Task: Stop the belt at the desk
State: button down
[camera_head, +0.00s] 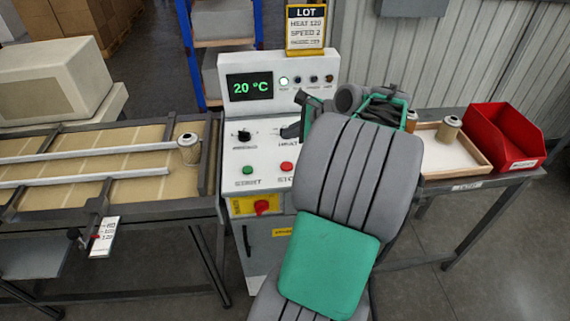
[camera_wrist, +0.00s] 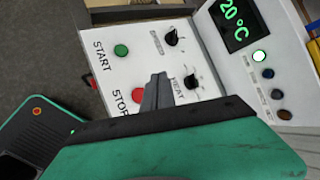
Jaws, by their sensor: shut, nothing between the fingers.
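The white control desk (camera_head: 264,150) stands in the middle with a green START button (camera_head: 247,170) and a red STOP button (camera_head: 286,167). In the wrist view the green START button (camera_wrist: 121,50) is clear and the red STOP button (camera_wrist: 138,95) is partly hidden by my fingers. My gripper (camera_head: 291,130) is shut and empty over the right side of the panel. In the wrist view my gripper (camera_wrist: 158,82) shows between the STOP button and the HEAT knob (camera_wrist: 191,81); I cannot tell whether it touches the panel. The belt (camera_head: 130,145) carries a filter cartridge (camera_head: 189,148) near its right end.
The display (camera_head: 250,86) reads 20 °C and one lamp (camera_head: 284,80) glows. A lot card (camera_head: 305,27) stands on the desk. A yellow-backed red switch (camera_head: 261,207) is on the front. A wooden tray (camera_head: 468,166) and a red bin (camera_head: 503,139) are at right.

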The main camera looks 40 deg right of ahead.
jog(key=b, duration=0.9)
send_over(289, 167)
notch_tip(289, 167, down, 7)
jog(key=shift+d+r, duration=0.1)
jog(key=shift+f, duration=0.95)
dwell(0.6)
jog(key=shift+f+p, duration=0.4)
jog(key=shift+f, duration=0.05)
jog(key=shift+f, duration=0.45)
dwell(0.5)
jog(key=shift+r, duration=0.1)
jog(key=shift+r+p, duration=0.8)
jog(key=shift+p, duration=0.5)
